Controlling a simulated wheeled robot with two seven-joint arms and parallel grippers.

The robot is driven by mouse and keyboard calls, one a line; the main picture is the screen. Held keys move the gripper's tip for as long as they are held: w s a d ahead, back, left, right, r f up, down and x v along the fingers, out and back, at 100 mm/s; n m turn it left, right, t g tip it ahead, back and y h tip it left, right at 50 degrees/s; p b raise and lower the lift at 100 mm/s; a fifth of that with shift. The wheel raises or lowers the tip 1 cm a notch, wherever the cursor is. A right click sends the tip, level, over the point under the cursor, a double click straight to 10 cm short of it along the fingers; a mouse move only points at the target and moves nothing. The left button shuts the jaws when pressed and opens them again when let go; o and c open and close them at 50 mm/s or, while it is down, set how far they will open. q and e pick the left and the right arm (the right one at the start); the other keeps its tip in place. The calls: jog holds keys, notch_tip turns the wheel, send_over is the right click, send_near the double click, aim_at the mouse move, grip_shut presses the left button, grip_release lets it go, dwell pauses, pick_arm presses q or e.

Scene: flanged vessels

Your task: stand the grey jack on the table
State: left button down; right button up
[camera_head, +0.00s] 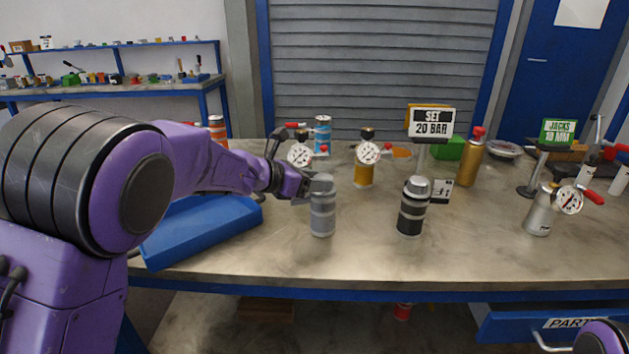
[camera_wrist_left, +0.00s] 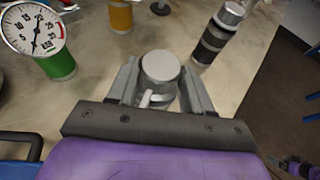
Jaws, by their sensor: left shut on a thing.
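The grey jack (camera_head: 322,214) is upright at the front middle of the table (camera_head: 370,262), a grey cylinder with lighter bands. Its base looks to be at the tabletop; I cannot tell whether it touches. My left gripper (camera_head: 318,184) is shut on its upper part. In the left wrist view the round grey top of the jack (camera_wrist_left: 160,66) sits between the two fingers of my left gripper (camera_wrist_left: 160,88), and its lower body is hidden. My right gripper is out of view.
A black jack (camera_head: 411,212) stands to the right, with a "SET 20 BAR" sign (camera_head: 431,122) behind it. A yellow jack with a gauge (camera_head: 365,172) stands behind. A silver jack with a gauge (camera_head: 541,212) is farther right. A blue tray (camera_head: 200,234) lies left.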

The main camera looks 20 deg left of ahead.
pick_arm(q)
jog(key=shift+c, duration=1.9)
grip_release()
jog(key=shift+s+a, duration=0.1)
jog(key=b+v, duration=0.1)
jog(key=v, duration=0.9)
jog(key=shift+s, duration=0.15)
